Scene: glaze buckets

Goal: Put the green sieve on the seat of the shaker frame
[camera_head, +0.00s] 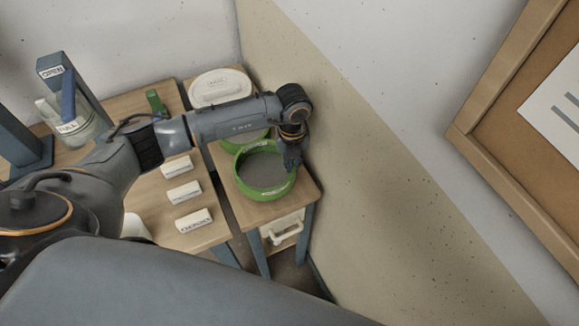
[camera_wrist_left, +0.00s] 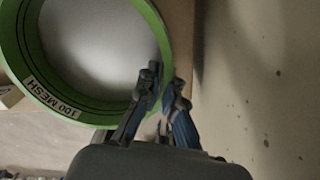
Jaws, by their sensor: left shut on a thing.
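The green sieve (camera_head: 237,179) is a round green ring with a grey mesh, over the small wooden table at the wall. In the left wrist view the sieve (camera_wrist_left: 22,65) fills the upper left, and its rim reads "100 MESH". My left gripper (camera_head: 292,166) points down at the sieve's right rim. In the left wrist view the gripper (camera_wrist_left: 164,79) has its fingers on either side of the rim, shut on it. I cannot tell whether the sieve touches the tabletop. No shaker frame can be made out for sure. My right gripper is not in view.
Another green rounded thing (camera_head: 245,137) shows behind the sieve, partly hidden by my arm. A white lidded bucket (camera_head: 220,87) stands at the back. White labelled blocks (camera_head: 184,191) lie on the left table. A blue-grey post labelled "OPEN" (camera_head: 52,72) stands far left. The wall is close on the right.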

